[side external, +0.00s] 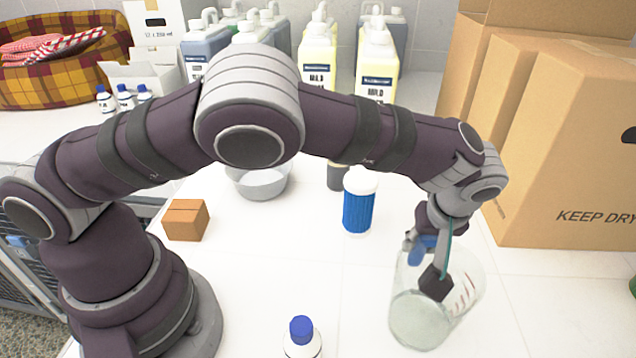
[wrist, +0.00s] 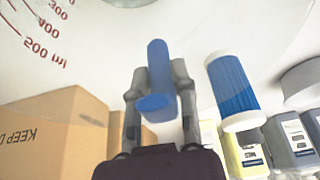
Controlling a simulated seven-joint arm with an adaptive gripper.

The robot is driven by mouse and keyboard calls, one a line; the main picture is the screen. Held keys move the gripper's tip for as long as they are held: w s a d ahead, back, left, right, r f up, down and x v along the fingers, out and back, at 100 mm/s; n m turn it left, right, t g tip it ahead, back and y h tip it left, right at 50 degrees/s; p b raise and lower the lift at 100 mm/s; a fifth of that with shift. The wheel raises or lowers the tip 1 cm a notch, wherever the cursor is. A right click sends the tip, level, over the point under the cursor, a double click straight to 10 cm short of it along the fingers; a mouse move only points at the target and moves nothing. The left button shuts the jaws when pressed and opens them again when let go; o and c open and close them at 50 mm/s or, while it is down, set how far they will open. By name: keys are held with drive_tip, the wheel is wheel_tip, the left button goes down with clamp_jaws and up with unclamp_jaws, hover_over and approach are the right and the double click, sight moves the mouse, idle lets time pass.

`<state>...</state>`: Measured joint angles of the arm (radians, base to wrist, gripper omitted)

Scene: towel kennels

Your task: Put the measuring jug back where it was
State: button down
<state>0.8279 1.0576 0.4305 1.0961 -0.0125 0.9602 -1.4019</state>
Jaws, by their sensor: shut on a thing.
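The measuring jug (side external: 460,308) is clear with red marks and stands at the front right in the side view, leaning a little in the picture. Its marked wall (wrist: 45,45) fills the upper left of the wrist view. In the wrist view the fingers (wrist: 158,95) are closed on the jug's blue handle (wrist: 157,65). I cannot tell whether the jug's base touches the counter.
A blue tub with a white lid (side external: 358,208) stands left of the jug. Large cardboard boxes (side external: 560,160) stand behind right. A blue-capped bottle (side external: 302,340), small brown box (side external: 186,220) and metal bowl (side external: 263,185) lie left. White counter (side external: 350,285) is clear between.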

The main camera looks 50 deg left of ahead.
drive_tip(key=shift+f, duration=0.1)
drive_tip(key=c, duration=0.9)
unclamp_jaws()
drive_tip(key=v, duration=1.2)
drive_tip(key=s+a+r+m+h, duration=0.2)
drive_tip(key=a+r, duration=0.1)
drive_tip(key=a, duration=0.4)
drive_tip(key=s+a+r+m+h, duration=0.2)
drive_tip(key=s+a+r, duration=0.1)
drive_tip(key=a, duration=0.3)
drive_tip(key=s+a+m, duration=0.1)
drive_tip(key=s, duration=0.2)
drive_tip(key=s+a+f+m+t, duration=0.1)
drive_tip(key=s+a+m, duration=0.1)
drive_tip(key=s+a+f+m+t, duration=0.1)
drive_tip(key=s+a+m, duration=0.1)
drive_tip(key=s, duration=0.1)
drive_tip(key=shift+s+a+y, duration=0.15)
drive_tip(key=shift+s+y, duration=0.2)
drive_tip(key=shift+y, duration=0.05)
